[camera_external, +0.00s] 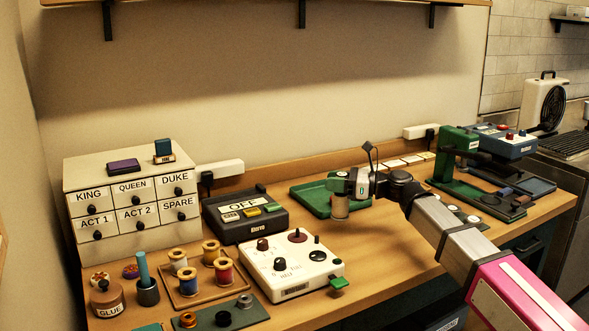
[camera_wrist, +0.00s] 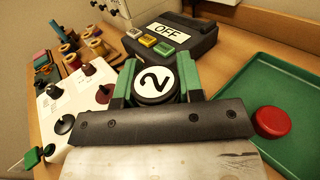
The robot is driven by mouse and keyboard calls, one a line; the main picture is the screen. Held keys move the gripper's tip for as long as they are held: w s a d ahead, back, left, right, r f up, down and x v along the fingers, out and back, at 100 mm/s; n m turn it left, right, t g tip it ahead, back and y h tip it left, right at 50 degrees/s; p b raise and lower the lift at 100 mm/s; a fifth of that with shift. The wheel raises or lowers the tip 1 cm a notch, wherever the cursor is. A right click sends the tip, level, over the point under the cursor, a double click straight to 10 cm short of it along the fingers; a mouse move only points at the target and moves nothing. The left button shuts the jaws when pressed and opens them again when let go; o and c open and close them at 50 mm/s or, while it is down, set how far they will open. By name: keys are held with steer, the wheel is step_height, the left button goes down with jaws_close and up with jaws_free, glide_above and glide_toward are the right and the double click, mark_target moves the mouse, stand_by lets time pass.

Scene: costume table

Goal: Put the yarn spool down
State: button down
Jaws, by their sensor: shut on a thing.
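My gripper (camera_external: 341,187) is shut on a small cylinder (camera_external: 340,207) in front of the right part of the green tray in the external view. In the wrist view the green fingers of my gripper (camera_wrist: 154,84) close on both sides of this thing's black-rimmed top, which bears a white label "2" (camera_wrist: 153,79). Its sides are hidden there, and I cannot tell whether it is the yarn spool. I cannot tell whether its bottom touches anything. Several wooden spools with coloured thread (camera_external: 222,270) stand on a wooden tray (camera_external: 186,302) at the left.
The green tray (camera_external: 310,203) also shows at right in the wrist view (camera_wrist: 285,88), with a red round thing (camera_wrist: 272,122) at its near left. A black OFF box (camera_external: 245,216) and a white knob panel (camera_external: 290,265) stand left of my gripper. Bare table (camera_external: 385,250) lies before it.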

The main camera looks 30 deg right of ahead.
mark_target(336, 195)
steer(key=shift+w+d+f, duration=0.35)
steer(key=shift+d+f, duration=0.05)
steer(key=shift+d, duration=0.2)
steer(key=shift+f, duration=2)
steer(key=c, duration=0.8)
jaws_free()
steer(key=shift+f, duration=0.1)
steer(key=shift+o, duration=0.2)
steer(key=shift+s+d, duration=0.25)
steer(key=shift+s, duration=0.05)
steer(key=v, duration=1.1)
steer(key=shift+s+d, duration=0.1)
